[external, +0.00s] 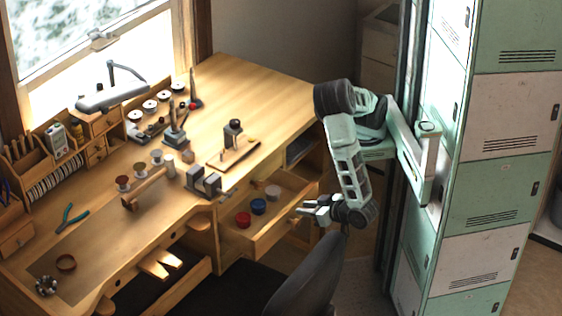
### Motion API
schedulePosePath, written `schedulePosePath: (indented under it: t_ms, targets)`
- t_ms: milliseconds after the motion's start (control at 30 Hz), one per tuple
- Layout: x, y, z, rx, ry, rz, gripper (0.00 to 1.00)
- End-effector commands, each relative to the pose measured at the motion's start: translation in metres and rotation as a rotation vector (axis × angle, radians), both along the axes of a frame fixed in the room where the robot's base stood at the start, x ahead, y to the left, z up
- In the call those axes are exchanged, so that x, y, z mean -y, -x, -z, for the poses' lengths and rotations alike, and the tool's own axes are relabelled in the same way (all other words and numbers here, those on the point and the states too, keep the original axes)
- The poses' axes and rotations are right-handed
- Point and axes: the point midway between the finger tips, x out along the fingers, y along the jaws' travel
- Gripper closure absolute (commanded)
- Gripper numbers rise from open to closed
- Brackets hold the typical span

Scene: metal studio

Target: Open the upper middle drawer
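A wooden drawer (283,224) under the workbench stands pulled out, with its inside showing from above. A red round container (243,219), a blue one (258,206) and a pale pinkish one (273,191) sit in it. My gripper (304,209) is at the drawer's front edge, on its right side, with the fingers pointing left toward it. The fingers are too small to tell whether they are open or shut, or whether they touch the drawer. The drawer's handle cannot be made out.
The wooden workbench (262,88) holds a lamp (112,96), spools, pliers (72,214) and small tools. A dark chair back (308,277) stands just below my gripper. Green and white lockers (500,190) rise close on the right. A dark open compartment (300,149) shows under the bench top.

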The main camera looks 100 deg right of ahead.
Motion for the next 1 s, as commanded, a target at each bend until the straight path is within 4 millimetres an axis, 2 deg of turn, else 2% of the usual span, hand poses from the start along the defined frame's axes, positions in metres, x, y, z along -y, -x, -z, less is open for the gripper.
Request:
schedulePosePath:
  t_ms: [33,67,100,567,733,1000]
  targets:
    - [0.000,0.000,-0.005,0.002,-0.002,0.000,0.90]
    - [0.000,0.000,-0.009,0.002,-0.003,0.000,0.98]
    - [0.000,0.000,-0.016,0.003,-0.004,0.001,1.00]
    - [0.000,0.000,-0.128,0.005,-0.006,0.001,1.00]
    - [-0.016,-0.041,-0.112,0.023,-0.199,-0.051,1.00]
    - [-0.051,-0.114,-0.099,0.009,-0.557,-0.171,1.00]
